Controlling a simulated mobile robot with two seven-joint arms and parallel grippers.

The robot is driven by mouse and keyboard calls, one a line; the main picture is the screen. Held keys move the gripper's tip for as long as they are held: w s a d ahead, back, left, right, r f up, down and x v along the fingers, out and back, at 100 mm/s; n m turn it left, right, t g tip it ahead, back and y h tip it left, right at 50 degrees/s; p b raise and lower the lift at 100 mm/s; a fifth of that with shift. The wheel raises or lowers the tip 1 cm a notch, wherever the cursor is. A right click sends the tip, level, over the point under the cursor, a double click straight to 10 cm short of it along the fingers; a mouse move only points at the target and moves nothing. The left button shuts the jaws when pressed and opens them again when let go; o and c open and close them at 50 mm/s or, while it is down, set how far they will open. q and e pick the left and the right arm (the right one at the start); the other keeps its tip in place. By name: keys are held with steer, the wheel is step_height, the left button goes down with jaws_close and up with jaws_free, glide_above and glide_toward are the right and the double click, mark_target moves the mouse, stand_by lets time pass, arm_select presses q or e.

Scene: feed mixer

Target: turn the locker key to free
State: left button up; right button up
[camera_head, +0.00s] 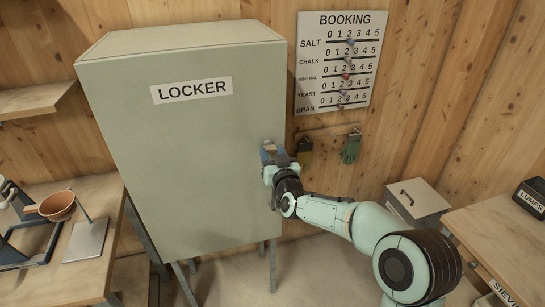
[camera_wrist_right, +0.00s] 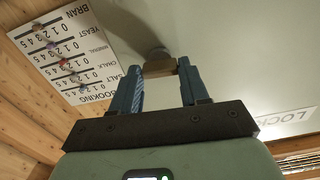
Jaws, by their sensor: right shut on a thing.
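The locker (camera_head: 195,140) is a tall grey-green cabinet on thin legs, with its door shut and a LOCKER label on it. My right gripper (camera_head: 272,152) is at the right edge of the locker door. In the right wrist view, my right gripper (camera_wrist_right: 163,78) is shut on the locker key (camera_wrist_right: 160,66), a small brown piece between its fingertips. A round dark shaft joins the key to the door face. The fingers hide part of the key, and its turned position is hard to read. My left gripper is in neither view.
The BOOKING board (camera_head: 338,62) with sliding beads hangs on the wooden wall right of the locker. Gloves (camera_head: 351,148) hang below it. A bench (camera_head: 65,245) with a brown bowl (camera_head: 58,206) is at left. A grey bin (camera_head: 417,200) and a table (camera_head: 500,235) stand at right.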

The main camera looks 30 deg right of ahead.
steer(key=m+b, duration=1.3)
steer(key=m, duration=0.3)
arm_select(q)
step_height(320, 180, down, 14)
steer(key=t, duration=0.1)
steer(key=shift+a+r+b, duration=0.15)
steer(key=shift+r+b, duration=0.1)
steer(key=shift+b, duration=0.1)
arm_select(e)
steer(key=shift+m, duration=0.7)
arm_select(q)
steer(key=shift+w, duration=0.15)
arm_select(e)
steer(key=o, duration=1.1)
steer(key=shift+c, duration=0.2)
